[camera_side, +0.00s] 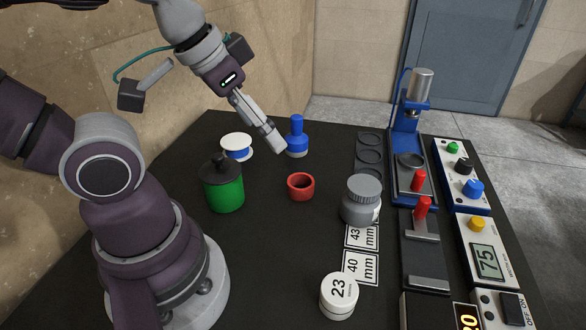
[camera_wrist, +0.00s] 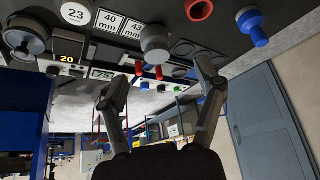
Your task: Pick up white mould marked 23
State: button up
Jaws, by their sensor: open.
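The white mould marked 23 (camera_side: 339,296) stands upright at the front of the black table in the side view. It also shows at the top left of the wrist view (camera_wrist: 76,12). My gripper (camera_side: 275,145) is raised over the back of the table, near the blue-handled plunger (camera_side: 296,138) and well away from the mould. In the wrist view my gripper (camera_wrist: 160,85) has its two fingers spread wide with nothing between them.
A grey jar (camera_side: 362,200), a red ring (camera_side: 301,186), a green container (camera_side: 223,185) and a white-blue spool (camera_side: 237,147) stand on the table. Label cards (camera_side: 361,267) lie behind the mould. The blue press (camera_side: 407,130) and control boxes (camera_side: 486,250) line the right side.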

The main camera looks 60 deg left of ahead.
jog(key=shift+o, duration=1)
jog(key=m+g+h, duration=0.4)
jog(key=m+g, duration=0.1)
jog(key=m, duration=1.2)
send_near(338, 286)
jog(key=w+a, duration=0.1)
jog(key=w, duration=0.1)
jog(key=shift+m+g+h, duration=0.3)
jog(key=shift+m, duration=0.2)
jog(key=x, duration=0.4)
jog(key=s+x, duration=0.1)
jog(key=x, duration=0.6)
jog(key=shift+s+d+f, duration=0.2)
jog(key=shift+d+f, duration=0.05)
jog(key=c, duration=1.3)
